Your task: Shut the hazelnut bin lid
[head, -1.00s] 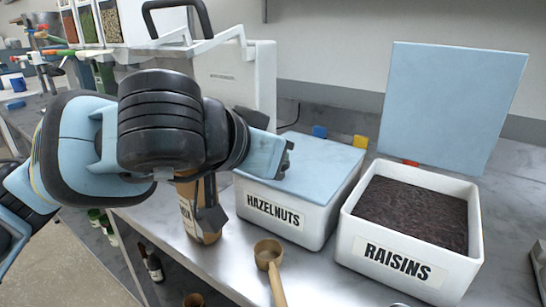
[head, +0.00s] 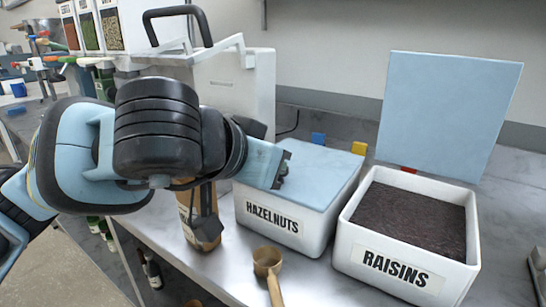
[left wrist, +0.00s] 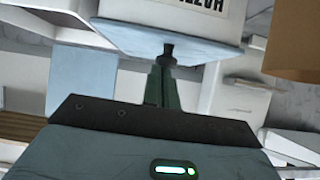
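The hazelnut bin (head: 271,232) is a white box labelled HAZELNUTS on the steel counter. Its light blue lid (head: 325,175) lies flat over the top, and no hazelnuts show. My left gripper (head: 283,170) is at the left edge of the lid, just over it or touching it; I cannot tell which. In the left wrist view the fingers (left wrist: 168,50) look closed together with nothing between them, in front of the lid (left wrist: 170,42) and the upside-down bin label. My right gripper is in neither view.
The raisin bin (head: 352,240) stands close on the right, its blue lid (head: 445,115) upright. A brass scoop (head: 268,262) lies in front. A white container (head: 235,85) is behind.

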